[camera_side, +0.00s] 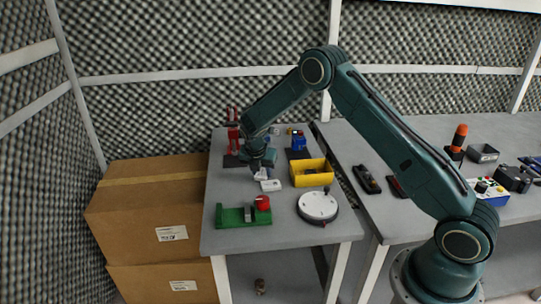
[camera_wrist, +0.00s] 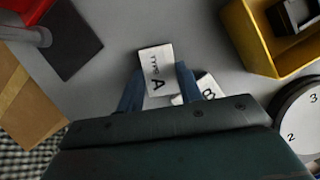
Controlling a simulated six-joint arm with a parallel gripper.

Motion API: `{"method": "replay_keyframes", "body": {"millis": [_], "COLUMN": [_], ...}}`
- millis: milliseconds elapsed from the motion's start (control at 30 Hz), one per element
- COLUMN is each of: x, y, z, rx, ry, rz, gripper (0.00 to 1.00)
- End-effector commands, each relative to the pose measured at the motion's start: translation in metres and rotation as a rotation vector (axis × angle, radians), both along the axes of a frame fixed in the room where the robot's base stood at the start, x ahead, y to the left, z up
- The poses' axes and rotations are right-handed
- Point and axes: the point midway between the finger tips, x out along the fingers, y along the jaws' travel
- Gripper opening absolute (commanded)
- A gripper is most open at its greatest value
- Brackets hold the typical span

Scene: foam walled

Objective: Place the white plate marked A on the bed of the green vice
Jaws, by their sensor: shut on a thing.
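The white plate marked A (camera_wrist: 157,68) is between the two blue fingers of my gripper (camera_wrist: 160,86) in the wrist view, and my gripper is shut on it. In the side view my gripper (camera_side: 262,168) is low over the middle of the grey table. A second white plate, marked B (camera_wrist: 207,86), lies just right of plate A, partly hidden by the right finger; it also shows in the side view (camera_side: 271,185). The green vice (camera_side: 232,216) with a red knob stands at the front left of the table, nearer the camera than my gripper. It is outside the wrist view.
A yellow bin (camera_side: 311,181) holding a dark item stands right of my gripper. A round white dial (camera_side: 318,205) lies in front of it. A red device (camera_side: 233,136) and a blue device (camera_side: 298,142) stand farther back. Table between gripper and vice looks clear.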

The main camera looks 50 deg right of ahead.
Motion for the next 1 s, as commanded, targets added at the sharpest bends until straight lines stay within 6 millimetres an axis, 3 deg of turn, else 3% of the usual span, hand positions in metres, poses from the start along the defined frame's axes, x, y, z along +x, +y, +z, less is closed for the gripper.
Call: {"method": "replay_keyframes", "body": {"millis": [467, 500, 600, 1000], "x": [0.0003, 0.0002, 0.0003, 0.0003], "y": [0.0000, 0.0001, 0.0001, 0.0001], "z": [-0.0055, -0.0057, -0.0055, -0.0027], "rx": [0.000, 0.000, 0.000, 0.001], "ry": [-0.001, -0.001, -0.001, -0.002], "rz": [0.000, 0.000, 0.000, 0.001], "gripper": [0.12, 0.40, 0.57, 0.57]}}
